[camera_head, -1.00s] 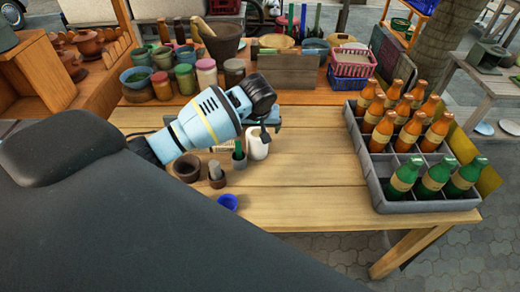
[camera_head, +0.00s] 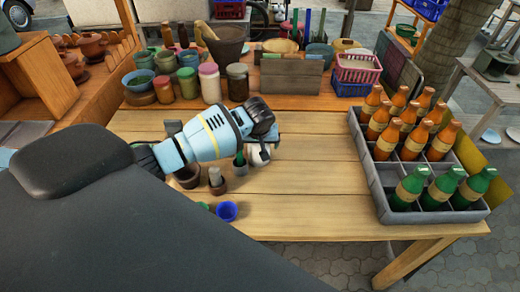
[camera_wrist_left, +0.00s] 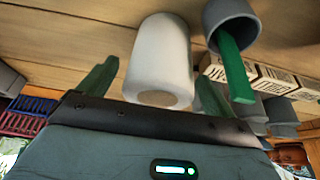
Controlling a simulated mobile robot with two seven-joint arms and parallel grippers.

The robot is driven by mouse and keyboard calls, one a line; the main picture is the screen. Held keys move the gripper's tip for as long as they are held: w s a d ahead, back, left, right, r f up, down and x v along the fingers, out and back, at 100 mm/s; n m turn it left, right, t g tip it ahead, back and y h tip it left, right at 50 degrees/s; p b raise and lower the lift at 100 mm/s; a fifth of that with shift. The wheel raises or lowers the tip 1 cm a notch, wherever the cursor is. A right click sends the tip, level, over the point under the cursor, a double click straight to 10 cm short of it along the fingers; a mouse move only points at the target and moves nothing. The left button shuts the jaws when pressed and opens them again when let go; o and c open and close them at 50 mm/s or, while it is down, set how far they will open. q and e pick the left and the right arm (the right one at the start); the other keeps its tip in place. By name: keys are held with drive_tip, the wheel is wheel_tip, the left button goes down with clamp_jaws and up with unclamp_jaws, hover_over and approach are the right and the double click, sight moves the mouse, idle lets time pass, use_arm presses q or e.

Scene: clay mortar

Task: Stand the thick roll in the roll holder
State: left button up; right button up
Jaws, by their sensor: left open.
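The thick roll appears to be the white cylinder (camera_head: 259,157) on the wooden table, partly hidden by my left gripper (camera_head: 264,141). In the left wrist view the white roll (camera_wrist_left: 160,55) shows a brownish core at its near end. It lies between the two green fingers of my left gripper (camera_wrist_left: 153,88), which are open with a gap on either side. A grey cup (camera_wrist_left: 231,20) with a green stick is beside it. I cannot tell which vessel is the roll holder; a blue cup (camera_head: 227,211) and a dark pot (camera_head: 187,177) are nearby. My right gripper is not in view.
A grey crate (camera_head: 372,180) of orange and green bottles stands at the right. A small brown pot (camera_head: 217,186) with a grey piece upright in it is close to the arm. Jars and a wooden box (camera_head: 291,78) line the back. The middle front table is clear.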

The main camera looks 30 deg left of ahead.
use_arm(q)
drive_tip(key=shift+w+f, duration=0.15)
drive_tip(key=shift+f, duration=0.3)
drive_tip(key=shift+r, duration=0.1)
drive_tip(key=c, duration=1.2)
wheel_tip(320, 180, up, 10)
drive_tip(key=shift+p, duration=0.55)
drive_tip(key=shift+c, duration=0.2)
